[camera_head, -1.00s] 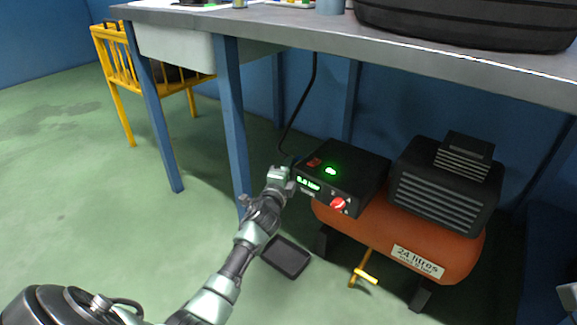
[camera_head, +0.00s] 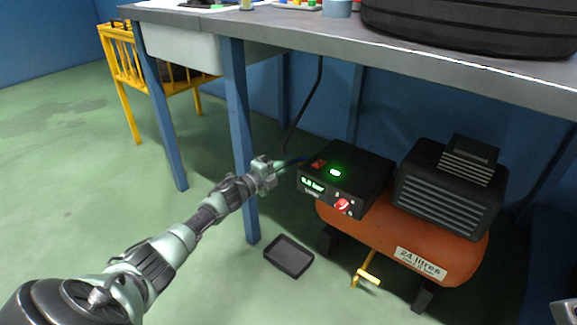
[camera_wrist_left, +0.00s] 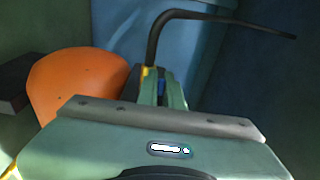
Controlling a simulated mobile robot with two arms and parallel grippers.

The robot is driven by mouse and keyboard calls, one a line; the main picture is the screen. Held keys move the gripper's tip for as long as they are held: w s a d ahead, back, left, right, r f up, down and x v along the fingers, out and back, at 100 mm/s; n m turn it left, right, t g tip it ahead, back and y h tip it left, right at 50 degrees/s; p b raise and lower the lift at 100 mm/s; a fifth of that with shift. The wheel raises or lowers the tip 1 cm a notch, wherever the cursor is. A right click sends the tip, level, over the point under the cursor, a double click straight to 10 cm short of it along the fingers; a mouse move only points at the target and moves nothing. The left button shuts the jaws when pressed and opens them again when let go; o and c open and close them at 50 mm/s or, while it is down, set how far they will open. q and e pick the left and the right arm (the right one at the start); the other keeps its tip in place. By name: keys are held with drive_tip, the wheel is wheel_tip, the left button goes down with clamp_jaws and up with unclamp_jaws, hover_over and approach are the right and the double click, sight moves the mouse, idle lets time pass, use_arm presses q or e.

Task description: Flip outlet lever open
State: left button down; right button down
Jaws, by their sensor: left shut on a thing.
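The compressor has an orange tank (camera_head: 400,235) with a black control box (camera_head: 345,180) on top. My left gripper (camera_head: 280,166) is just left of the box, at its back left side. In the left wrist view its fingers (camera_wrist_left: 162,92) are closed on a small blue part (camera_wrist_left: 161,84), which looks like the outlet lever. A yellow piece (camera_wrist_left: 147,74) shows beside it, and a black hose (camera_wrist_left: 200,15) runs up from there. The fingers hide most of the blue part. A small grey piece of my right arm shows at the bottom right; its fingers are out of sight.
The workbench (camera_head: 400,52) hangs over the compressor, with a blue leg (camera_head: 240,150) close behind my left arm. A dark tray (camera_head: 288,257) lies on the floor. A yellow handle (camera_head: 366,272) hangs under the tank. Open green floor lies to the left.

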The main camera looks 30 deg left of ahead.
use_arm(q)
drive_tip(key=shift+f, duration=0.15)
drive_tip(key=c, duration=1.6)
unclamp_jaws()
drive_tip(key=shift+o, duration=0.2)
